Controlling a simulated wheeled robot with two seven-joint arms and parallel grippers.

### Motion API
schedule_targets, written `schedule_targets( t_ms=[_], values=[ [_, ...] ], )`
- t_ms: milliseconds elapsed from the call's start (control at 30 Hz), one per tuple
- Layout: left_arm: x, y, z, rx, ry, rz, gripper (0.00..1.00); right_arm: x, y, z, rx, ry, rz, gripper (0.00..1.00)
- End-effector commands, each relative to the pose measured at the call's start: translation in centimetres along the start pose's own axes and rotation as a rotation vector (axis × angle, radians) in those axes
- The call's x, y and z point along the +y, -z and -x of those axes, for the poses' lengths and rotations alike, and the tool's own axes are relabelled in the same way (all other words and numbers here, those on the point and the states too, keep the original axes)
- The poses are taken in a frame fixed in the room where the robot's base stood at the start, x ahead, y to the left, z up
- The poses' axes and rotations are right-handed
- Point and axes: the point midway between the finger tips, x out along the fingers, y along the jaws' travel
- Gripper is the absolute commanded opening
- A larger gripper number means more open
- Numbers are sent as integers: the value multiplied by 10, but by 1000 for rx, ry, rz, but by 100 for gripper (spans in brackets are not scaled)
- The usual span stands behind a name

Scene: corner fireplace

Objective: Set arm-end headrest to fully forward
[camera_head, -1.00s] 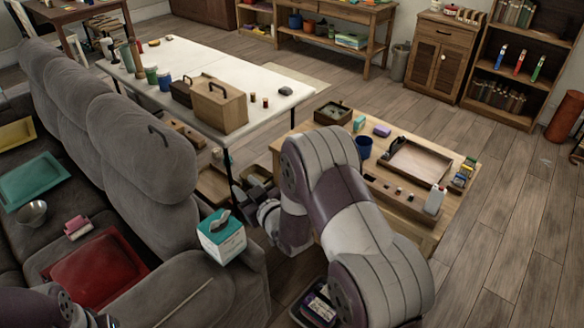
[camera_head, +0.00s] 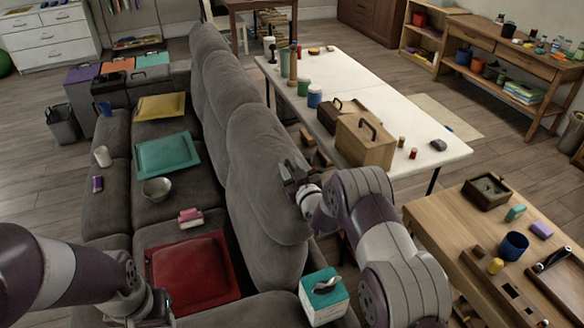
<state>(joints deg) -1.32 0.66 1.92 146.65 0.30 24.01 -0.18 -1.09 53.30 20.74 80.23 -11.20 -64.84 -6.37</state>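The grey sofa's nearest headrest (camera_head: 258,170) stands upright at the near end of the backrest row. In the head view my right gripper (camera_head: 290,172) is at the right, rear edge of this headrest, at about the height of its upper part. A dark loop handle showed on the headrest earlier; the gripper and wrist now cover that area. Whether the fingers touch or grip the handle is too small to tell. My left gripper (camera_head: 158,308) is low at the left, over the sofa front near the red cushion, and its finger opening is unclear.
A teal-and-white tissue box (camera_head: 324,300) sits by the sofa arm under my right arm. A red cushion (camera_head: 192,270), a pink item (camera_head: 190,218) and a metal bowl (camera_head: 156,189) lie on the seats. A white table (camera_head: 375,95) and a wooden table (camera_head: 440,215) stand at right.

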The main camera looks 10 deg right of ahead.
Motion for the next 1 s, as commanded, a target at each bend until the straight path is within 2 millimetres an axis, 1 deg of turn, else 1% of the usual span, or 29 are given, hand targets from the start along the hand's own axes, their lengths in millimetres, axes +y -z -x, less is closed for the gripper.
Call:
schedule_targets(
  t_ms=[167,200,267,300,567,867,1000],
  values=[
    [0,0,0,0,0,0,43,0,-1,0,-2,0,1,38],
    [0,0,0,0,0,0,43,0,-1,0,-2,0,1,31],
    [0,0,0,0,0,0,43,0,-1,0,-2,0,1,12],
    [0,0,0,0,0,0,43,0,-1,0,-2,0,1,0],
    [0,0,-1,0,0,0,43,-2,-1,0,-2,0,1,0],
    [0,-1,-6,0,0,0,43,-12,3,0,-2,3,1,0],
    [0,-1,-10,0,0,0,43,-21,5,0,-1,4,1,0]
  ],
)
